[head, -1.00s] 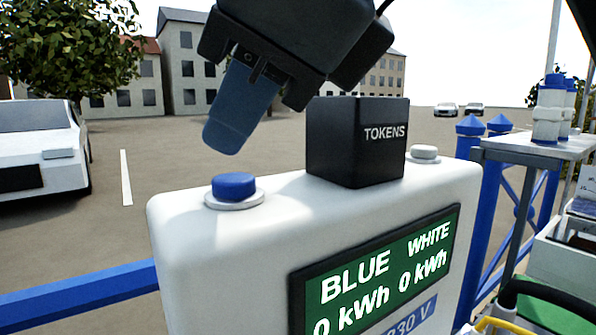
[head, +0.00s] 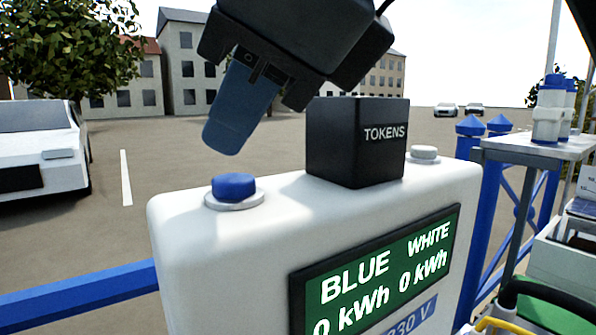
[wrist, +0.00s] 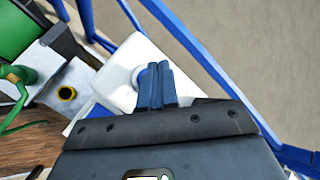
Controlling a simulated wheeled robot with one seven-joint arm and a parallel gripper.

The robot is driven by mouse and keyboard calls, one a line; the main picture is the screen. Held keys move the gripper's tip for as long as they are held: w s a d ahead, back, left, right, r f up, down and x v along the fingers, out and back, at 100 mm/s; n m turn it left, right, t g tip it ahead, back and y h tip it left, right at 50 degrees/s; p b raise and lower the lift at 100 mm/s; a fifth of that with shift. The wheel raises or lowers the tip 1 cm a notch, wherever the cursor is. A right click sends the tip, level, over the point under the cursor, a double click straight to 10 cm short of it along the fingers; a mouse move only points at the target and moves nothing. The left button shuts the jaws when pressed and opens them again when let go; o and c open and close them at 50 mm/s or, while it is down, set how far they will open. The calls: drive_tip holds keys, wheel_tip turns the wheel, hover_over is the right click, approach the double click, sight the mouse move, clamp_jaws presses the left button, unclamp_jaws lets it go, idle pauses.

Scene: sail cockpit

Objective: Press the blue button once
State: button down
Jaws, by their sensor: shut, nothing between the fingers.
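The blue button (head: 234,186) sits in a pale round collar on the left part of the white pedestal's top (head: 178,222). My gripper (head: 223,146) is shut and empty, its blue fingers tilted downward just above the button, with a small visible gap. In the wrist view, the shut fingers (wrist: 156,72) lie over the white pedestal top (wrist: 126,62), and the blue button is not clearly seen there. The green display (head: 380,275) on the pedestal's front reads BLUE 0 kWh and WHITE 0 kWh.
A black box marked TOKENS (head: 357,140) stands on the pedestal just right of my gripper. A white button (head: 424,153) is beyond it at the right. Blue railings (head: 80,292) run beside the pedestal. Open space lies left of the button.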

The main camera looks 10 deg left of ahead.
sight(239, 181)
drive_tip(key=shift+f, duration=0.2)
drive_tip(key=shift+f+b, duration=0.3)
drive_tip(key=shift+b, duration=0.4)
drive_tip(key=shift+f+b, duration=0.5)
drive_tip(key=shift+b, duration=0.2)
idle(0.7)
drive_tip(key=shift+r, duration=0.1)
drive_tip(key=shift+r+p, duration=0.4)
drive_tip(key=shift+r, duration=0.5)
drive_tip(key=shift+r+p, duration=1.2)
drive_tip(key=shift+r, duration=1.3)
